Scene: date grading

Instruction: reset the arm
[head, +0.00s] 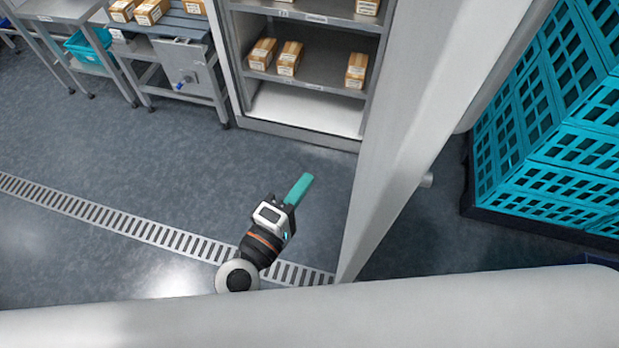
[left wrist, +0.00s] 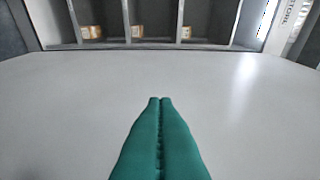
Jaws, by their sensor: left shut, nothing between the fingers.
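My left gripper (head: 299,189) is in the middle of the head view, above the grey floor, its teal fingers pointing up and to the right. In the left wrist view its teal fingers (left wrist: 161,100) are pressed together with nothing between them. A broad pale grey surface lies beyond the fingertips in that view; I cannot tell what it is. My right gripper is not in either view.
A shelf unit (head: 300,139) with several labelled boxes (head: 290,58) stands at the top. Stacked turquoise crates (head: 540,115) stand at the right. Steel tables (head: 135,50) are at the top left. A drain grate (head: 130,228) crosses the open floor.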

